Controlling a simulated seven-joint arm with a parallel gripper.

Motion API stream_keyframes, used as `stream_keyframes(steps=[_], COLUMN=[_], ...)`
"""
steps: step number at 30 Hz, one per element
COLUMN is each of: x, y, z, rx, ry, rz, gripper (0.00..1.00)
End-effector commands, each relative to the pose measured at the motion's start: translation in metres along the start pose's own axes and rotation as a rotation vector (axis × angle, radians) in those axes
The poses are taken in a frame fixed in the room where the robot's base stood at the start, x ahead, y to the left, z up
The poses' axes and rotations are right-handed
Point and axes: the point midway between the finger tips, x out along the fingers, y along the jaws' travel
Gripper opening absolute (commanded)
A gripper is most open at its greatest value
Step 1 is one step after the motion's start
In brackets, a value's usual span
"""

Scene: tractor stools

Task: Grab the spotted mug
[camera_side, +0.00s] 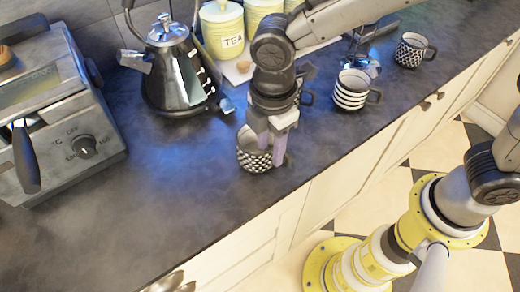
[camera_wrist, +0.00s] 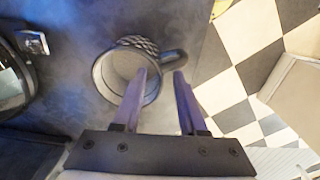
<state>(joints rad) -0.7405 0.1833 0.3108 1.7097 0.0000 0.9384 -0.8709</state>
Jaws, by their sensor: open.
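A black-and-white mug with a small checked or dotted pattern (camera_side: 252,161) stands upright near the counter's front edge. It also shows in the wrist view (camera_wrist: 103,72), with its dark handle pointing right. My gripper (camera_side: 271,155) is open, pointing down at this mug. In the wrist view, the left finger of my gripper (camera_wrist: 160,72) overlaps the mug's opening and the right finger lies outside, by the handle. The rim's right side shows between them; contact cannot be told. Another patterned mug (camera_side: 408,56) stands at the far right; its pattern is too small to make out surely.
A striped mug (camera_side: 351,94) stands to the right of my gripper. A kettle (camera_side: 178,75) and a tea canister (camera_side: 222,28) stand behind, with a toaster oven (camera_side: 60,110) at left. The counter (camera_side: 150,220) is clear at front left; its front edge is close to the mug.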

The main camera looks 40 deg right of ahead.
Motion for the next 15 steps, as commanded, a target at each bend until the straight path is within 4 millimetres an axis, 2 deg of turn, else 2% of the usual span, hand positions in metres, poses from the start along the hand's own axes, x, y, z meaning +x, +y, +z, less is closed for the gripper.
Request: stream_keyframes(steps=[1,5,13,15], x=[0.009,0.02,0.023,0.023], y=[0.0,0.0,0.0,0.0], z=[0.001,0.0,0.0,0.0], rx=[0.0,0.0,0.0,0.0], ry=[-0.003,-0.001,0.0,0.0], rz=[-0.004,-0.001,0.001,0.001], gripper=[0.42,0.42,0.42,0.31])
